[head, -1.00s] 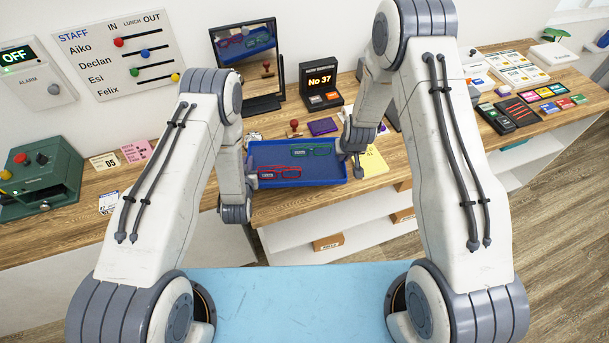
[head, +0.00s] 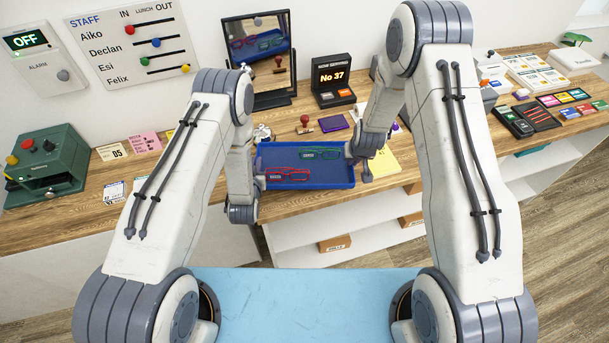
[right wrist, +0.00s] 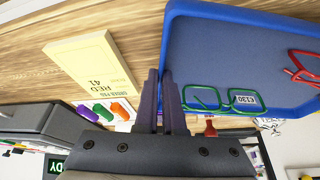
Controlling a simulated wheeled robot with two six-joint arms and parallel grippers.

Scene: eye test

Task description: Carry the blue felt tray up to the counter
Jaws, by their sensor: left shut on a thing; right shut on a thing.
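The blue felt tray (head: 335,177) has a raised blue rim and grey-blue felt. In the head view it overlaps the front edge of the wooden counter (head: 215,216); whether it touches the wood I cannot tell. Red glasses (head: 288,174) and green glasses (head: 321,154) with white tags lie in it. My left gripper (head: 259,180) is at its left side, shut on it, fingertips mostly hidden. My right gripper (head: 351,152) is shut on its right side. In the right wrist view the fingers (right wrist: 166,92) meet the tray's rim (right wrist: 166,45) beside the green glasses.
Behind the tray stand a mirror (head: 277,77), a "No 37" display (head: 331,78), a red stamp (head: 305,123) and a purple pad (head: 333,123). A yellow order pad (head: 384,163) lies right of it. A green machine (head: 46,165) stands at left. Open shelves (head: 385,232) lie below.

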